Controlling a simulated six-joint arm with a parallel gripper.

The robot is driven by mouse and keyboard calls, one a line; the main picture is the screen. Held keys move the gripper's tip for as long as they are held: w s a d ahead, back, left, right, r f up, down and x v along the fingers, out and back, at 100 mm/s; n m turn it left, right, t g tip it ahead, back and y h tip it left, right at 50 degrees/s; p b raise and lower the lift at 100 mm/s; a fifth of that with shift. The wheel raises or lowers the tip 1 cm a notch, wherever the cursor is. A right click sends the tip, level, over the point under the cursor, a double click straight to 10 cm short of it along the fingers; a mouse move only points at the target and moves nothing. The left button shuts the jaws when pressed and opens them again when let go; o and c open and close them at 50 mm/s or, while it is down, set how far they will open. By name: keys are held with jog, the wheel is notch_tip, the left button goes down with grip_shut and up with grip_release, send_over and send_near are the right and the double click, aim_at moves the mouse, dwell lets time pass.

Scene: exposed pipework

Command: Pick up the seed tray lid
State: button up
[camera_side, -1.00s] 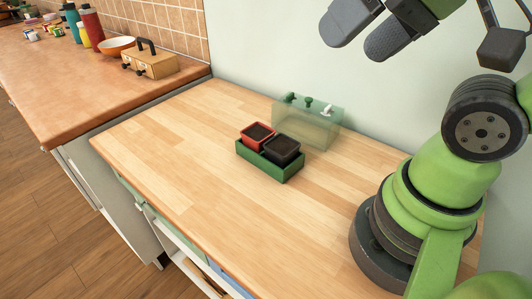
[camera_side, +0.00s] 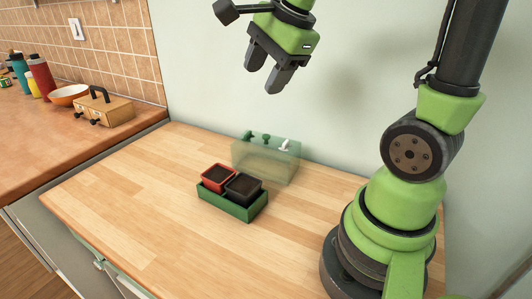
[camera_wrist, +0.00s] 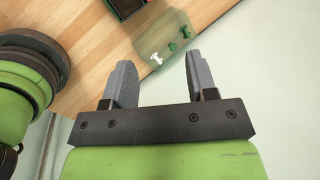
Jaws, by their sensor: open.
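The seed tray lid (camera_side: 262,160) is a clear, greenish box-shaped cover with two green knobs and one white knob along its top. It stands on the wooden worktop behind the green seed tray (camera_side: 237,212). In the wrist view the lid (camera_wrist: 152,37) shows at the top, beyond the fingertips. My gripper (camera_side: 264,79) is open and empty, high above the lid in the side view. Its two grey fingers (camera_wrist: 159,60) are spread apart in the wrist view, with the white knob between their tips in the picture.
The tray holds a red pot (camera_side: 218,179) and a black pot (camera_side: 243,187), both with dark soil. A pale wall (camera_side: 350,120) rises close behind the lid. The worktop left of the tray is clear. A wooden box (camera_side: 103,108) and bowl (camera_side: 70,95) sit on the far counter.

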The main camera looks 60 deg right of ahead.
jog(key=w+d+f+m+g, duration=0.1)
jog(key=w+d+f+m, duration=0.25)
jog(key=d+m, duration=0.35)
jog(key=m+g, duration=0.1)
jog(key=m, duration=0.8)
send_near(267, 135)
jog(key=f, duration=0.3)
jog(key=shift+w+a+h, duration=0.15)
jog(key=shift+w+h, duration=0.15)
jog(key=shift+w, duration=0.05)
jog(key=shift+x, duration=2.85)
jog(key=shift+w+a, duration=0.1)
jog(key=shift+a, duration=0.05)
grip_shut()
